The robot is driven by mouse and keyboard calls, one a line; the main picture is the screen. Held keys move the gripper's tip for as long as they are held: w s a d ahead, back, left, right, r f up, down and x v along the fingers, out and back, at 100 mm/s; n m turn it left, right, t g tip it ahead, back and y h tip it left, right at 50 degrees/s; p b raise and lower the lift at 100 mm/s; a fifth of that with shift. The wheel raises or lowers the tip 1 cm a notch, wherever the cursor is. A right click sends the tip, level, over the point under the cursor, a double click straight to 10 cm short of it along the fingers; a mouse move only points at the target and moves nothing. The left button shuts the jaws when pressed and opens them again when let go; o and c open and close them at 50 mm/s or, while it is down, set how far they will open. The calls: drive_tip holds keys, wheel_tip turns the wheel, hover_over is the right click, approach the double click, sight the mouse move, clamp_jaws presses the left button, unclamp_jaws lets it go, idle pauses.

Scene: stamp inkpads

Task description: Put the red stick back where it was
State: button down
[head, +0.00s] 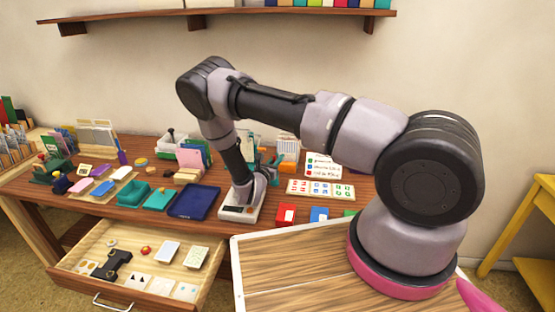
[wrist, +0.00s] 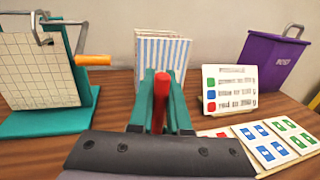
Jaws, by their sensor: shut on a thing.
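The red stick (wrist: 160,98) stands between the teal fingers of my gripper (wrist: 161,92) in the wrist view. My gripper is shut on it, and the stick points up and away from the wrist. Its lower end is hidden by the gripper body. In the head view my gripper (head: 275,164) is small, above the back middle of the desk, and the stick cannot be made out there. Beyond the gripper in the wrist view stands a blue-and-white striped holder (wrist: 161,51).
A teal-based stand with a crank (wrist: 45,70) is left. Red (head: 286,214) and blue (head: 319,214) pads sit near the desk's front. A drawer (head: 135,270) is open below.

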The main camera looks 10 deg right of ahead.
drive_tip(key=shift+f, duration=0.1)
drive_tip(key=c, duration=0.9)
unclamp_jaws()
